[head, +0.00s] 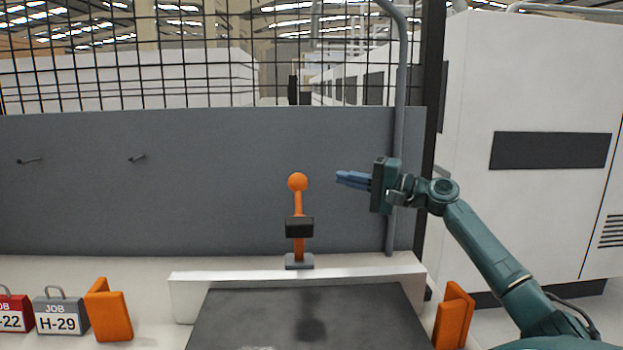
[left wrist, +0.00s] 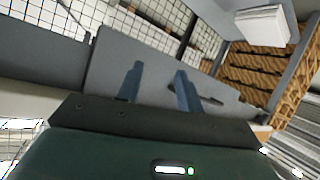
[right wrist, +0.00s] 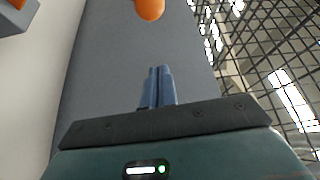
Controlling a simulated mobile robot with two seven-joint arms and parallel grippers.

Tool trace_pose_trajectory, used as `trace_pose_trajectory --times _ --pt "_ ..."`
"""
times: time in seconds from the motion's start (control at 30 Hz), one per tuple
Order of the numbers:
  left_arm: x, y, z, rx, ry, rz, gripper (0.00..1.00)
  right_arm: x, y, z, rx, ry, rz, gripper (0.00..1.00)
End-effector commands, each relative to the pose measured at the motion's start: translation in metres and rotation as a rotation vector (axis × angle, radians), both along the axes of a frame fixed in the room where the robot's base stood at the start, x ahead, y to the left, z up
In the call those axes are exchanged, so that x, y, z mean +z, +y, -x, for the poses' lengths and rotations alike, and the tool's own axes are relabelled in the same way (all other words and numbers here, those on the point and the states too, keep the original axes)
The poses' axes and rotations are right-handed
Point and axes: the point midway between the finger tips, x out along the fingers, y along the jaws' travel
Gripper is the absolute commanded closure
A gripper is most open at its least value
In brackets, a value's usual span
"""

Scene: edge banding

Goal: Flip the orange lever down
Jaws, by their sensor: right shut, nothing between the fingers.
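The orange lever (head: 298,205) stands upright in the head view, with a round orange knob (head: 298,182) on top and a black block around its shaft. Its grey base sits on the white ledge behind the dark plate. My right gripper (head: 340,178) is to the right of the knob, at about its height, with a gap between them. It is shut and empty. In the right wrist view the knob (right wrist: 150,8) shows at the top edge, beyond the closed fingers (right wrist: 157,72). My left gripper (left wrist: 160,72) shows only in the left wrist view, with its fingers apart and nothing between them.
A dark plate (head: 250,310) lies in front of the lever. Orange brackets (head: 115,312) (head: 455,315) stand on either side. Job tags (head: 62,315) are at the left. A grey panel (head: 90,210) with two pegs and a vertical pipe (head: 397,120) stand behind.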

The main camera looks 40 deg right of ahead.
Motion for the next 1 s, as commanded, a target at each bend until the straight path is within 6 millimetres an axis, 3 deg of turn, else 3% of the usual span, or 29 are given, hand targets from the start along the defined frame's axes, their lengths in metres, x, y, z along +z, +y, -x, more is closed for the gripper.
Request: trace_pose_trajectory --times 0.3,0.73,1.0 --pt "0.005 -0.002 -0.002 -0.008 0.023 -0.003 0.64 0.007 0.015 -0.042 -0.001 -0.004 -0.003 1.00" --pt "0.012 -0.002 -0.002 -0.015 0.027 -0.035 0.64 0.009 0.030 -0.080 -0.001 -0.002 -0.001 1.00" --pt "0.011 -0.003 -0.001 -0.018 0.027 -0.037 0.64 0.002 0.045 -0.066 0.000 0.003 0.002 1.00"
